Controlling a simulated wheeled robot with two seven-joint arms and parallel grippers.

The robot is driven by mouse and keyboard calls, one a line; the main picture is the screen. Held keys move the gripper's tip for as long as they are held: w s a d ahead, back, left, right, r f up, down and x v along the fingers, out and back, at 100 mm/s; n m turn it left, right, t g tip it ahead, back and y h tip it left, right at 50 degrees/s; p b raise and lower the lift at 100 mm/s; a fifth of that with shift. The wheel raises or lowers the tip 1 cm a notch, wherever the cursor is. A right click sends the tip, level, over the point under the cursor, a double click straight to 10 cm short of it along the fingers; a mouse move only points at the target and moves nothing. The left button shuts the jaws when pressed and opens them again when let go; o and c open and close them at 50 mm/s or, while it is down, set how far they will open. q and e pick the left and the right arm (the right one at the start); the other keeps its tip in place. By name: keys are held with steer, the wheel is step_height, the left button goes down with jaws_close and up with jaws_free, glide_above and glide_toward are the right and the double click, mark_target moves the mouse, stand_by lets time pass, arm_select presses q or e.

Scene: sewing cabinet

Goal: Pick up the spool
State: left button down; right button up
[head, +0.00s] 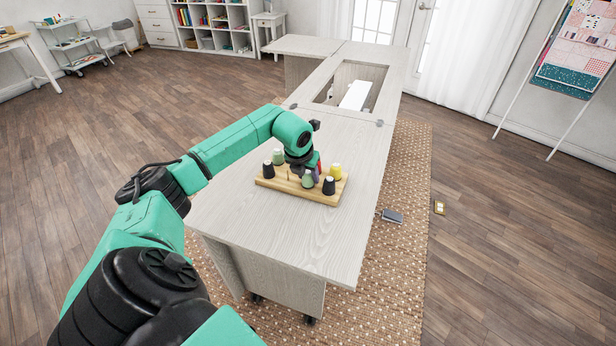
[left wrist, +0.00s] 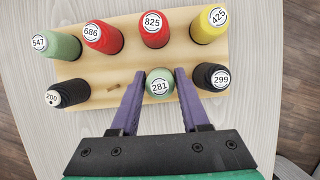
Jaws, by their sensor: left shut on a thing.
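A wooden spool rack (head: 290,188) lies on the pale cabinet top and holds several labelled thread spools. My left gripper (head: 310,168) is over the rack's front row. In the left wrist view, its purple fingers (left wrist: 159,76) are shut on the green spool labelled 281 (left wrist: 160,88), one finger on each side. This spool also shows in the head view (head: 308,181). I cannot tell whether it is still seated on the rack. My right gripper is not in view.
A black spool 299 (left wrist: 212,76) stands close right of the fingers, with yellow spool 425 (left wrist: 208,25) behind it. The cabinet top (head: 250,225) in front is clear.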

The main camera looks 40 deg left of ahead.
arm_select(q)
step_height(320, 180, up, 20)
steer(key=shift+f, duration=0.2)
